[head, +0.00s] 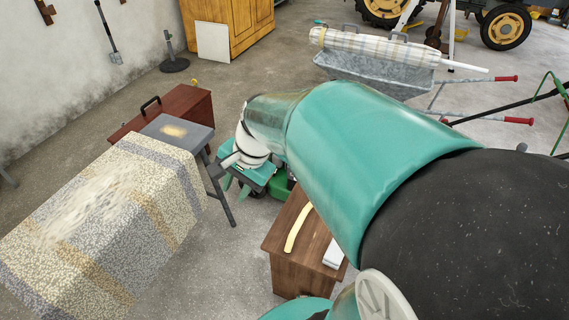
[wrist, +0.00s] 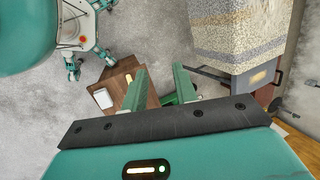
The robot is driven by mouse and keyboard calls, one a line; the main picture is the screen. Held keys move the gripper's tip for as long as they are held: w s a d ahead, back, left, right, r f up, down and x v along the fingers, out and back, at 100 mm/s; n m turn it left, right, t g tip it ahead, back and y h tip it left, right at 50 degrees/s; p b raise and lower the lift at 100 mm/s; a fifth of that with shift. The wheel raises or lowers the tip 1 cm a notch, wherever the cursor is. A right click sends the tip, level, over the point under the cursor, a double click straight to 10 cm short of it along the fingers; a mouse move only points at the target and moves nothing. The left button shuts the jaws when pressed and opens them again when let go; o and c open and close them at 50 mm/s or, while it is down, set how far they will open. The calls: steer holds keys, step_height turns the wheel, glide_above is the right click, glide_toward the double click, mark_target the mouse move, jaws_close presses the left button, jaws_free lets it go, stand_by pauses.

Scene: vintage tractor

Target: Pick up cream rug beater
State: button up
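A curved, pale yellow-cream strip (head: 297,228) lies on top of a brown wooden cabinet (head: 283,265) in the head view. It may be the cream rug beater, but I cannot make out a beater head. In the wrist view a small pale yellow piece (wrist: 129,77) shows on the same cabinet, left of my fingers. My gripper (wrist: 158,75) is open and empty, its two green fingers apart. In the head view my gripper (head: 238,184) is beyond and left of the cabinet, apart from the strip. My arm may hide part of the cabinet top.
A white block (head: 333,253) lies on the cabinet near the strip. A speckled rug (head: 110,220) drapes over a support at left, near a grey stool (head: 178,132) and a red-brown case (head: 188,108). A wheelbarrow (head: 375,72) holds a rolled bundle. Bare concrete lies between.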

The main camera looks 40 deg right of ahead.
steer(key=w+d+f+m+y, duration=0.3)
steer(key=w+d+f+m, duration=0.2)
steer(key=d+f+m, duration=0.45)
steer(key=m+t+h, duration=0.5)
steer(key=m+t, duration=0.6)
steer(key=m, duration=2.4)
glide_toward(310, 206)
steer(key=x, duration=0.4)
steer(key=f+x, duration=0.1)
steer(key=x, duration=0.4)
steer(key=d+x, duration=0.1)
steer(key=x, duration=0.3)
steer(key=shift+s+f, duration=0.1)
steer(key=shift+f, duration=0.15)
jaws_close()
